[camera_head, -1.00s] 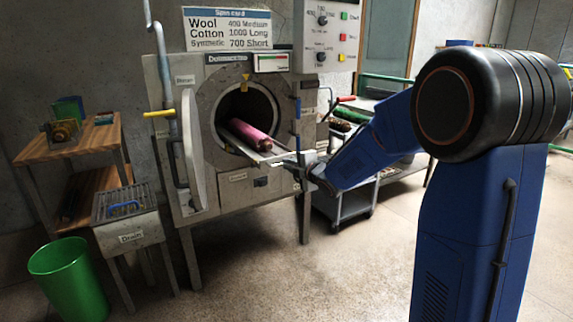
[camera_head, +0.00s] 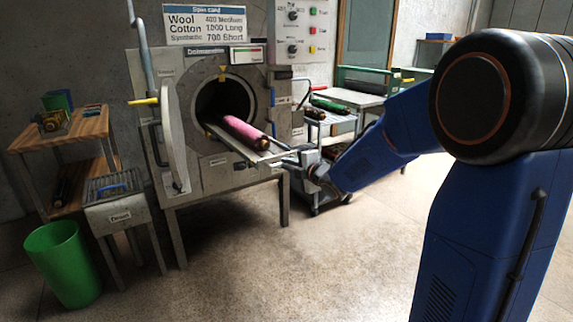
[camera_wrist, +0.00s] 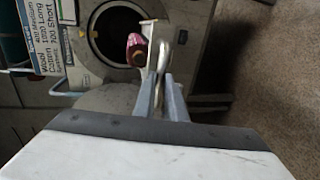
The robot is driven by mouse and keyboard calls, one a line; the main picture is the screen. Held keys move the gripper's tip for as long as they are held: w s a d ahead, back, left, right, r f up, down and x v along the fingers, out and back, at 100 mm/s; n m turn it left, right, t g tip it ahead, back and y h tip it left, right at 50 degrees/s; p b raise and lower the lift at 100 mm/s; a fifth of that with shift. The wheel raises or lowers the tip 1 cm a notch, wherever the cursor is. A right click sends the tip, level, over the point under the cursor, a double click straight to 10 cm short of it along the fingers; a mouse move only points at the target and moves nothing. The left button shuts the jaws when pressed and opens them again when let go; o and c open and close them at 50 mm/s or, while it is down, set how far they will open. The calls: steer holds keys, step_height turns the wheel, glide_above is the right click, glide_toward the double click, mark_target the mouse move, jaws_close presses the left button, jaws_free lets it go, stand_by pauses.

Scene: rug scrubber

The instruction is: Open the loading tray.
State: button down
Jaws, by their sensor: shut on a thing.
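The loading tray (camera_head: 262,156) is a pale metal tray sticking out of the round drum opening of the machine. A pink rolled rug (camera_head: 243,132) lies on it, its near end outside the opening. My gripper (camera_head: 305,158) is at the tray's outer end and is shut on its handle. In the wrist view the fingers (camera_wrist: 163,98) close around the shiny metal handle (camera_wrist: 161,57), with the tray (camera_wrist: 148,30) and the rug's end (camera_wrist: 137,46) just beyond. The inner part of the tray is hidden in the dark drum.
The round door (camera_head: 175,135) stands open at the left of the opening. A drain stand (camera_head: 118,208), a green bin (camera_head: 62,262) and a wooden shelf (camera_head: 62,140) are at the left. A cart (camera_head: 330,118) stands behind my gripper. The floor in front is clear.

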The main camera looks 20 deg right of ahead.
steer(key=shift+s+d, duration=0.1)
steer(key=shift+s, duration=0.1)
steer(key=c, duration=1.8)
jaws_free()
steer(key=v, duration=1.7)
steer(key=shift+s, duration=0.15)
steer(key=shift+d, duration=0.1)
